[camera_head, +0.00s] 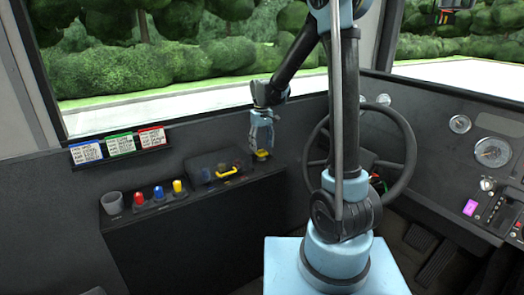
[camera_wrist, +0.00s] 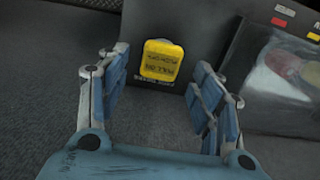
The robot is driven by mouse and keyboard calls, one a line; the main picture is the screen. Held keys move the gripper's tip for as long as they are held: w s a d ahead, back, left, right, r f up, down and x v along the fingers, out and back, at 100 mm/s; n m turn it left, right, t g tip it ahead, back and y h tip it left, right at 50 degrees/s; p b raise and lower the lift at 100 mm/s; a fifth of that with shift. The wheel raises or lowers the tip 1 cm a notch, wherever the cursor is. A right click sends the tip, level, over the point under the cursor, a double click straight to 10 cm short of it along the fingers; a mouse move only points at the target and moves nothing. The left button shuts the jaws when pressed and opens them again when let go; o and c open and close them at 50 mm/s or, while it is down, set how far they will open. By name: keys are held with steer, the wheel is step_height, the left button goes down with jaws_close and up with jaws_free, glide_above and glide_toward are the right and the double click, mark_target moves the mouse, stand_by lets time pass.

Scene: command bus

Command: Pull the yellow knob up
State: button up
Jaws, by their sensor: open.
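A square yellow knob (camera_wrist: 162,60) with dark lettering stands on a dark panel in the wrist view. In the head view the yellow knob (camera_head: 262,154) shows just below my gripper (camera_head: 261,138), at the right end of the side console. My gripper is open and points down. In the wrist view its blue fingers (camera_wrist: 161,74) lie left and right of the knob, with a gap on both sides. I cannot tell how far the fingertips are above the knob.
Left along the console are a yellow handle (camera_head: 227,172), a small yellow knob (camera_head: 178,186), a blue knob (camera_head: 158,193), a red knob (camera_head: 139,198) and a grey cup (camera_head: 112,203). The steering wheel (camera_head: 402,135) stands to the right. The window wall is behind.

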mark_target(262, 151)
steer(key=shift+f, duration=1.45)
jaws_close()
steer(key=shift+r, duration=1.1)
jaws_free()
steer(key=shift+r, duration=0.15)
step_height(262, 151, up, 12)
